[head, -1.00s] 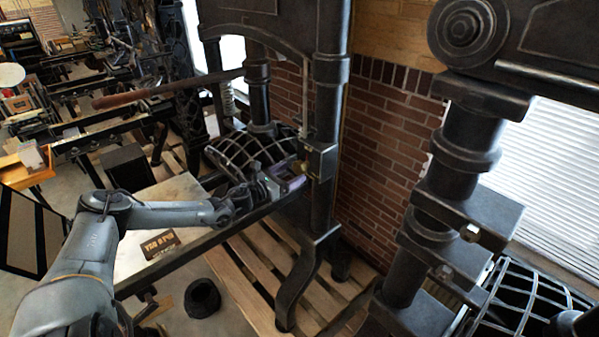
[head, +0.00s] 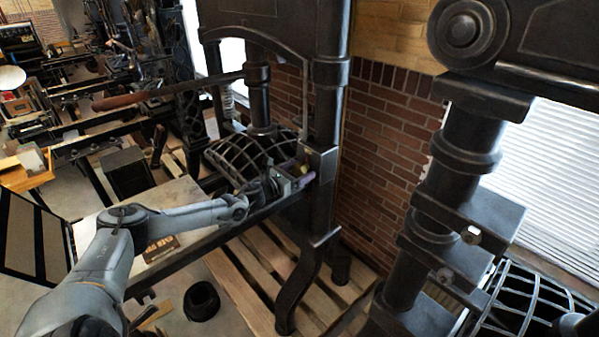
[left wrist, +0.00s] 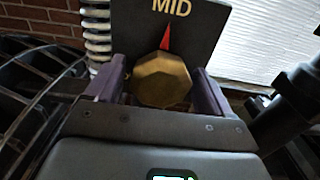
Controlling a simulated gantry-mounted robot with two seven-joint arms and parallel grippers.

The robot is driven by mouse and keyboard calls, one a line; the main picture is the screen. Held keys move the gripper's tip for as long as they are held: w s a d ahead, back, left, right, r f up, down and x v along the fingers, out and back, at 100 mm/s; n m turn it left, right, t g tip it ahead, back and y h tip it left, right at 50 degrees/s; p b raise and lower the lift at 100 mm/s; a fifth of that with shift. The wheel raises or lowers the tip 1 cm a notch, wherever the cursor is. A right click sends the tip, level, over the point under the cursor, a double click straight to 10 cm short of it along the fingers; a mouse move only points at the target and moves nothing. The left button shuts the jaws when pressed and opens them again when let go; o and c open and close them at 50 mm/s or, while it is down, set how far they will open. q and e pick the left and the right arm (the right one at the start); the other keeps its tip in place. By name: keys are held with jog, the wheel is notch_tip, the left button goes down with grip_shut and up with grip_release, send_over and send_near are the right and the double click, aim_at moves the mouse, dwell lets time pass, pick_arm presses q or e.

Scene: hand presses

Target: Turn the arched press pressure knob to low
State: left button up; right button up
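The brass, many-sided pressure knob (left wrist: 162,80) shows in the left wrist view against a dark plate (left wrist: 205,28). A red pointer (left wrist: 165,39) above the knob points up at the word MID (left wrist: 171,7). My left gripper (left wrist: 162,92) has one purple finger on each side of the knob, with narrow gaps visible, so it looks open around it. In the head view my left gripper (head: 303,182) is at the upright post of the arched press (head: 328,120), and the knob is small and partly hidden there. My right gripper is in neither view.
A curved black lattice (head: 240,155) lies just left of my gripper. A wooden pallet (head: 250,275) is on the floor below. A second press's column (head: 465,150) stands at the right. A long wooden-handled bar (head: 150,95) extends left above my arm.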

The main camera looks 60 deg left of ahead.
pick_arm(q)
jog(key=c, duration=0.8)
jog(key=shift+c, duration=0.3)
